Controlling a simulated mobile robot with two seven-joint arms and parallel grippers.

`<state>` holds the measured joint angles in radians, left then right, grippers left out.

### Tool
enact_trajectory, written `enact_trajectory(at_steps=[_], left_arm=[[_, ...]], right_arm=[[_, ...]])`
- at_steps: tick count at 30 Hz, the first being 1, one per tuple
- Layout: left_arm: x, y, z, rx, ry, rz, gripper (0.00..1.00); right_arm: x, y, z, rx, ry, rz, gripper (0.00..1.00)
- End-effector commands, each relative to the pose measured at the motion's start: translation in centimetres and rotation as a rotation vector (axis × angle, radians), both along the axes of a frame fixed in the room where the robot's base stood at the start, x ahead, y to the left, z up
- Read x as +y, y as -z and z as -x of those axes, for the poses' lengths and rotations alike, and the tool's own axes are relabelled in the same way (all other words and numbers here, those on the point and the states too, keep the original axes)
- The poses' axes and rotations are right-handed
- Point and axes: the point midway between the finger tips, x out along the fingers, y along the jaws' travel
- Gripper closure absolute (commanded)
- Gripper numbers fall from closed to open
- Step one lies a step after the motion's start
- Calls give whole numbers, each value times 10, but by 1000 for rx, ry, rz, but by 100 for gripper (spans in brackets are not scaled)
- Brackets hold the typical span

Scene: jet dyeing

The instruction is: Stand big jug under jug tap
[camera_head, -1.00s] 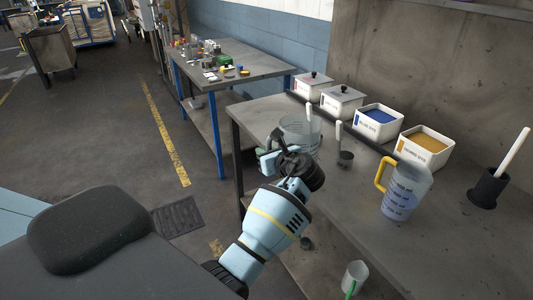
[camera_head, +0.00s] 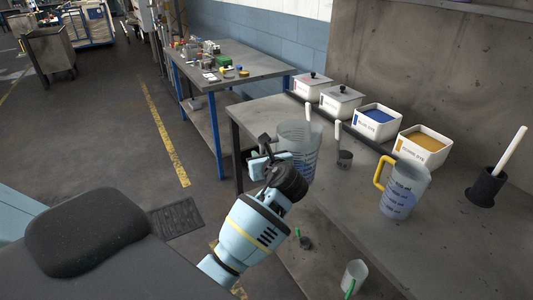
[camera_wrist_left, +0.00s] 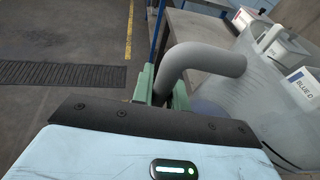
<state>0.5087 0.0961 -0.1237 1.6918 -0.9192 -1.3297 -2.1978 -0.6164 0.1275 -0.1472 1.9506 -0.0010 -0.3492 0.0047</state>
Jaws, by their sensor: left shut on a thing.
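The big jug (camera_head: 302,147), a clear grey jug with blue marks, is at the left end of the grey bench in the head view. My left gripper (camera_head: 261,158) is at its left side, shut on its handle. In the left wrist view the thick grey handle (camera_wrist_left: 205,58) runs between the fingers (camera_wrist_left: 163,88), and the jug's clear wall (camera_wrist_left: 265,85) fills the right side. The jug looks about upright; its base is partly hidden by my arm, so I cannot tell if it touches the bench. I cannot make out the jug tap. My right gripper is not in view.
A yellow-handled jug (camera_head: 405,190) stands on the bench (camera_head: 355,220). Behind are white dye boxes with blue (camera_head: 378,118) and orange (camera_head: 425,142) powder, and two lidded boxes. A small dark cup (camera_head: 344,158) is close right of the big jug. A black holder (camera_head: 486,188) stands far right.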

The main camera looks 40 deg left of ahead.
Motion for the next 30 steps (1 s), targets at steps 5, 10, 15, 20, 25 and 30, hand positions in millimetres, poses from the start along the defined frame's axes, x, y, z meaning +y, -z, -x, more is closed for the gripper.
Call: enact_trajectory(at_steps=[5,10,15,20,25,30], left_arm=[[-22,-1,24,-3,191,-5,100],[-59,3,53,0,402,-5,100],[-108,10,93,3,639,-2,100],[-147,14,132,2,821,1,100],[-169,14,157,0,925,1,100],[-176,13,164,-3,955,1,100]], right_arm=[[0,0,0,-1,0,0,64],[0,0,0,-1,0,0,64],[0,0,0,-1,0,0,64],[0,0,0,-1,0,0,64],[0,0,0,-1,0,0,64],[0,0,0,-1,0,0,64]])
